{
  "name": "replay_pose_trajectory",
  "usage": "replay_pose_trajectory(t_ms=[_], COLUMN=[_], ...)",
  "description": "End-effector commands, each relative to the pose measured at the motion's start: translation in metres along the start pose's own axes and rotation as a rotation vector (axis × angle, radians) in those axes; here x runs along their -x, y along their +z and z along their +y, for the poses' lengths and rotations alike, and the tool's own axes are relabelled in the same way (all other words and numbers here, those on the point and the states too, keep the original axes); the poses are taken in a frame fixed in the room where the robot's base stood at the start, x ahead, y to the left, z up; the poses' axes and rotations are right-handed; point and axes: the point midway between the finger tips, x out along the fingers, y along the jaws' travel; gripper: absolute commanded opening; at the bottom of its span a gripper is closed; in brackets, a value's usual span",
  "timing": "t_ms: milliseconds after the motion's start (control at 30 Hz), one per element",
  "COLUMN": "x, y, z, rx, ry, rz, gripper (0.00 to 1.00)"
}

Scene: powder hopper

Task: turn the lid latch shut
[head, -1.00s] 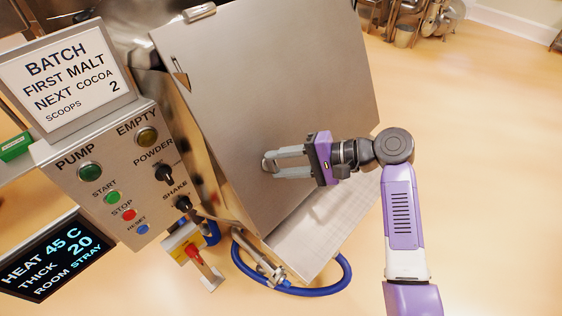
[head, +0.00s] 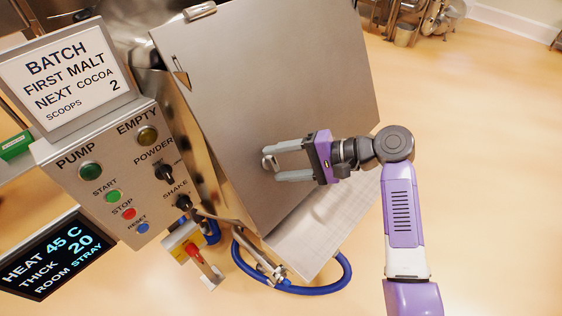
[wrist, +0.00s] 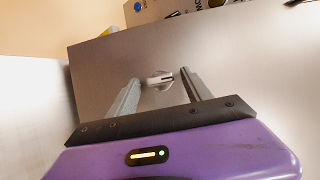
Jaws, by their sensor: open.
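The lid (head: 255,95) is a large flat steel panel, lying closed as far as I can see. The lid latch is a small silver knob (wrist: 160,78) on the panel; in the head view the latch (head: 269,163) shows at the tips of my gripper (head: 270,162). My purple gripper has two grey fingers. In the wrist view the gripper (wrist: 163,85) is open, with the latch between and slightly beyond the fingertips. The fingers stand apart from it on both sides. The latch's far side is hidden.
A control box with buttons and knobs (head: 128,180) stands at left, under a batch sign (head: 65,75). A dark display (head: 55,255) is below. A blue hose (head: 340,275) curves below the lid. Open floor (head: 480,180) lies to the right.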

Motion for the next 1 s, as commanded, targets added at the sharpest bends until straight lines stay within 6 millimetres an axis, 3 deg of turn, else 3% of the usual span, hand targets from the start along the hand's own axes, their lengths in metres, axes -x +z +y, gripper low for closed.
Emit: replay_pose_trajectory(t_ms=[500,1000], x=[0.069,0.077], y=[-0.001,0.0], z=[0.0,0.0], rx=[0.0,0.0], ry=[-0.001,0.0], rz=[0.003,0.0], gripper=[0.58,0.58])
